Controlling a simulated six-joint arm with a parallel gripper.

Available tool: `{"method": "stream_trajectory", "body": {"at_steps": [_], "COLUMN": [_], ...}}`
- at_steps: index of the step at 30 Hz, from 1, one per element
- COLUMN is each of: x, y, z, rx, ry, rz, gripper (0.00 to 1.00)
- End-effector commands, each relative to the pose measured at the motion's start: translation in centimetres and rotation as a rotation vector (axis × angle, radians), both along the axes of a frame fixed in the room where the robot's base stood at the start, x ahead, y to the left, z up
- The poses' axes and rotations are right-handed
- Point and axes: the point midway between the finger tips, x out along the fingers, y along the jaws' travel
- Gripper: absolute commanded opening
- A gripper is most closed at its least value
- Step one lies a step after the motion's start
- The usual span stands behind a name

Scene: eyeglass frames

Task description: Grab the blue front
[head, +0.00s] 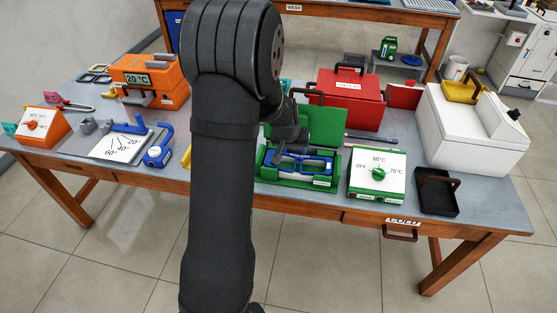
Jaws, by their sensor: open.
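The blue front (318,164) lies in an open green case (326,182) near the table's front edge, its lid (320,122) raised behind it. My gripper (293,150) is open, low over the back part of the blue front. My arm comes down from above on its left side. The fingertips are small and dark here, so I cannot tell whether they touch the front.
A white and green dial box (377,174) stands right of the case, with a black tray (437,192) beyond. A red box (346,99) and a white box (470,128) stand behind. An orange 20 °C unit (150,80) is at left. My arm hides the table's middle.

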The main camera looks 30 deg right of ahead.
Motion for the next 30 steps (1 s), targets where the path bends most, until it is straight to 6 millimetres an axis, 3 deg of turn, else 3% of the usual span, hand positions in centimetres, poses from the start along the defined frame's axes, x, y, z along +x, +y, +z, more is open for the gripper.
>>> {"method": "stream_trajectory", "body": {"at_steps": [10, 19, 29, 30], "x": [0.3, 0.3, 0.5, 0.5], "y": [-1.0, -2.3, -2.6, -2.6], "z": [-2.4, -6.1, -6.7, -6.7], "rx": [0.000, 0.002, 0.000, 0.000], "ry": [-0.001, -0.002, -0.003, -0.003], "rz": [-0.002, 0.000, 0.000, 0.000], "gripper": [0.49, 0.49, 0.49, 0.45]}}
